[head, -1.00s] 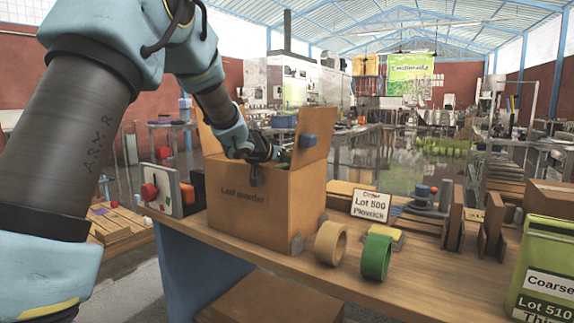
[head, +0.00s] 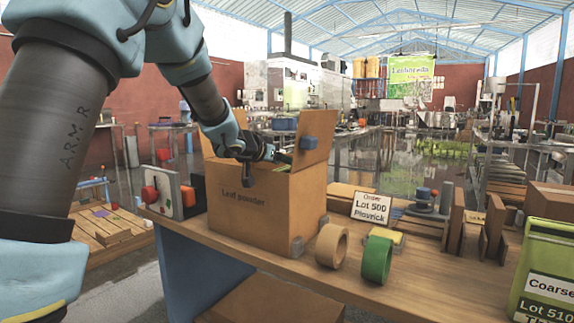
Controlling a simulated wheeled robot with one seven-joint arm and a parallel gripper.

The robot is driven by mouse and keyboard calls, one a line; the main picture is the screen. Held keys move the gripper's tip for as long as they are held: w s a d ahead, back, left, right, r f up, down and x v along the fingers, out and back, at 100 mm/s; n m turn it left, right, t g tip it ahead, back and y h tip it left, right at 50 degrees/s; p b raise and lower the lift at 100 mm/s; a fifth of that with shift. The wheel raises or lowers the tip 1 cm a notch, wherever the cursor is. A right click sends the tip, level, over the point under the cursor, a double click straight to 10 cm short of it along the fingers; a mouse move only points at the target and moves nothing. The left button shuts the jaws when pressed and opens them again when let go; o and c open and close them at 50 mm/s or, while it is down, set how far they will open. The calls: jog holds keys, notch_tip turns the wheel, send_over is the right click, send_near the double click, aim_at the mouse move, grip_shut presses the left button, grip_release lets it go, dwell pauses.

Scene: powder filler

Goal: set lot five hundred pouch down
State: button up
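My gripper (head: 256,158) is at the open top of a brown cardboard box (head: 250,212) marked "Leaf powder", above its near rim. The view does not show whether its fingers are open or shut. A sliver of something green (head: 283,158) shows at the box mouth just right of my gripper. I cannot tell whether it is a pouch or whether my gripper touches it. The inside of the box is hidden by its front wall.
Two tape rolls, tan (head: 331,246) and green (head: 376,260), stand on the wooden bench (head: 440,285) right of the box. A green pouch (head: 545,275) marked "Coarse Lot 510" stands at the right edge. The box's raised flap (head: 313,140) is close to my gripper.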

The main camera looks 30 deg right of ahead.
jog(key=v, duration=0.8)
jog(key=shift+s+a+p, duration=0.25)
jog(key=shift+p, duration=0.05)
jog(key=shift+r, duration=0.15)
